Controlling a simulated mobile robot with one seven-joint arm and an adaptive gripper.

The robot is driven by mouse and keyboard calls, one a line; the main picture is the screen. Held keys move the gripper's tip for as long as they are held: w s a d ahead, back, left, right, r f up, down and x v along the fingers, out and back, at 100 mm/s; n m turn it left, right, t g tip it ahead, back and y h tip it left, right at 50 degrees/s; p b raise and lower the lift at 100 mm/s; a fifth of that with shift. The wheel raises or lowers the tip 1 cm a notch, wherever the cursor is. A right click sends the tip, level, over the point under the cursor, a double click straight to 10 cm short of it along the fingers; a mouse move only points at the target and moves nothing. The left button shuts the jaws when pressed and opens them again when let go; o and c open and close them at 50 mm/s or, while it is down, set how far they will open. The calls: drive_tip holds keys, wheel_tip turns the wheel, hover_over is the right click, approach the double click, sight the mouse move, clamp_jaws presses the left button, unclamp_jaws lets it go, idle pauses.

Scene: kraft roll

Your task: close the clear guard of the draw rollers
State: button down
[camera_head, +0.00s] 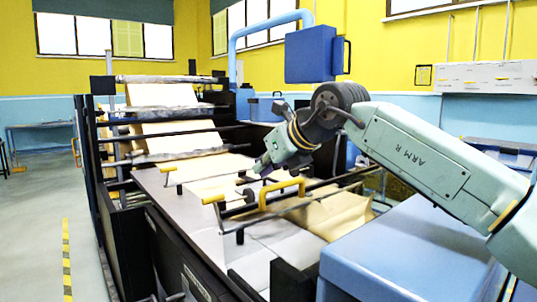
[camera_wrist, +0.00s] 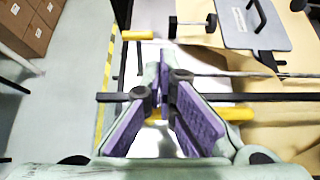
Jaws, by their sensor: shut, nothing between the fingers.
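A yellow bar handle (camera_head: 282,193) stands over the roller section of the machine. It also shows in the wrist view (camera_wrist: 232,114), partly behind my fingers. The clear guard's panel is hard to make out against the paper, so I cannot tell its angle. My gripper (camera_head: 260,168) is shut and empty, pointing down and left, close above and left of the handle in the head view. In the wrist view my gripper (camera_wrist: 164,78) has its purple-padded fingers together over a dark bar. I cannot tell whether they touch anything.
Yellow knobs (camera_head: 213,198) (camera_wrist: 138,35) sit on the machine's near side. Brown kraft paper (camera_head: 340,215) runs through it. A blue cabinet (camera_head: 400,250) stands at the front right. A blue box (camera_head: 310,53) hangs above. Cartons (camera_wrist: 28,28) stand beyond the clear floor strip.

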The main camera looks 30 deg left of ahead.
idle(0.5)
drive_tip(key=v, duration=1.1)
drive_tip(key=shift+s+d+r, duration=0.15)
drive_tip(key=shift+d, duration=0.2)
drive_tip(key=shift+s, duration=0.1)
